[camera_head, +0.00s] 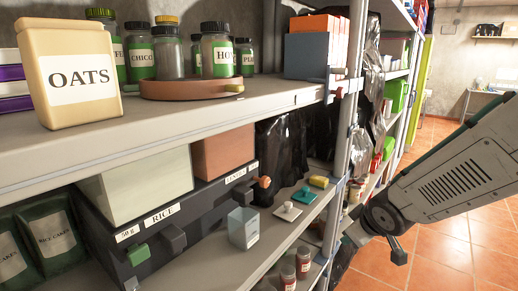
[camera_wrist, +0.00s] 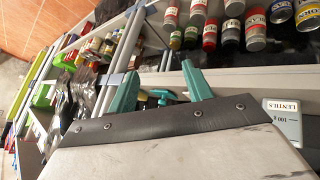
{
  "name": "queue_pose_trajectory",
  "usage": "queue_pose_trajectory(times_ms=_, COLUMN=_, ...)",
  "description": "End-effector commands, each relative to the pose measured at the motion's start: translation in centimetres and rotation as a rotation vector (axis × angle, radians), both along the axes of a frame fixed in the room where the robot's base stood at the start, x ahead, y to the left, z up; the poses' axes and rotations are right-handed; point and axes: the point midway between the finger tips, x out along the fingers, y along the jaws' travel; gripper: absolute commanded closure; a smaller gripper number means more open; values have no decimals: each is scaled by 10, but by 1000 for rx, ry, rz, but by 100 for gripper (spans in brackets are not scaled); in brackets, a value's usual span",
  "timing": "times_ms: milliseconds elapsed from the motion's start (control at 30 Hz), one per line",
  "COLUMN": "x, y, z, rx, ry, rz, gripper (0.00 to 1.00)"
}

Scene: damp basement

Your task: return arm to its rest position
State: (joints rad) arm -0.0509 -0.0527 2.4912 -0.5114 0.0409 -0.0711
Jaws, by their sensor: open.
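My arm (camera_head: 455,180) reaches in from the right in the head view, out over the aisle beside the shelf's front post. Its wrist end is low near the post, and the fingers are not clear there. In the wrist view my gripper (camera_wrist: 160,85) shows two teal fingers spread apart with nothing held between them. Beyond the fingers are a shelf edge and several small jars. A dark plate and a pale, stained part of my wrist fill the lower part of that view.
The metal shelving's front post (camera_head: 350,110) stands close to my arm. The upper shelf holds an oats container (camera_head: 70,75) and a turntable (camera_head: 190,88) with jars. Below are a rice bin (camera_head: 165,240) and a clear cup (camera_head: 243,228). The tiled floor (camera_head: 440,250) is open at right.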

Motion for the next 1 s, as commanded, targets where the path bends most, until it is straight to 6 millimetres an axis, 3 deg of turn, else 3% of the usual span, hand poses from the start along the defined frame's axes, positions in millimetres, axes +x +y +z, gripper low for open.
queue_pose_trajectory(times_ms=100, x=-52, y=-28, z=13, rx=-15, ry=169, rz=-198, gripper=50)
queue_pose_trajectory(times_ms=200, x=-105, y=-40, z=28, rx=1, ry=319, rz=-349, gripper=50)
queue_pose_trajectory(times_ms=400, x=-217, y=-32, z=67, rx=103, ry=589, rz=-558, gripper=50)
queue_pose_trajectory(times_ms=500, x=-252, y=-23, z=85, rx=161, ry=639, rz=-591, gripper=50)
queue_pose_trajectory(times_ms=600, x=-266, y=-18, z=97, rx=205, ry=611, rz=-594, gripper=50)
queue_pose_trajectory(times_ms=733, x=-270, y=-19, z=107, rx=225, ry=553, rz=-590, gripper=50)
queue_pose_trajectory(times_ms=1000, x=-270, y=-20, z=110, rx=229, ry=537, rz=-590, gripper=50)
